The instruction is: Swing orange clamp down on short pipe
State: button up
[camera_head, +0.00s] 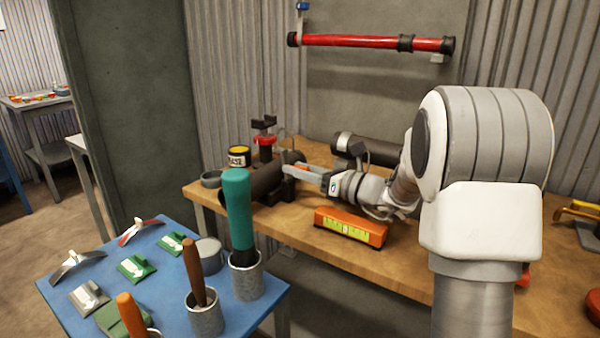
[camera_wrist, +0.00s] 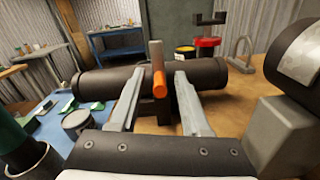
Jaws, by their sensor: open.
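The dark short pipe (camera_head: 268,181) lies on the wooden bench, and in the wrist view (camera_wrist: 215,74) it runs across behind my fingers. The orange clamp (camera_wrist: 159,82) shows as an orange bar end below an upright grey-brown strip, in front of the pipe's middle. Only a sliver of orange shows in the head view (camera_head: 303,167). My gripper (camera_wrist: 158,76) is open, with one finger on each side of the orange bar. A gap shows on both sides, so it is not gripped. In the head view my gripper (camera_head: 312,175) reaches in from the right.
An orange level (camera_head: 350,228) lies on the bench in front of my arm. A red-collared fitting (camera_head: 264,140) and yellow tin (camera_head: 239,157) stand behind the pipe. Another dark pipe (camera_head: 372,150) lies to the right. A blue table (camera_head: 150,265) holds cups and tools.

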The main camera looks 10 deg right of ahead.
grip_shut()
dwell(1.4)
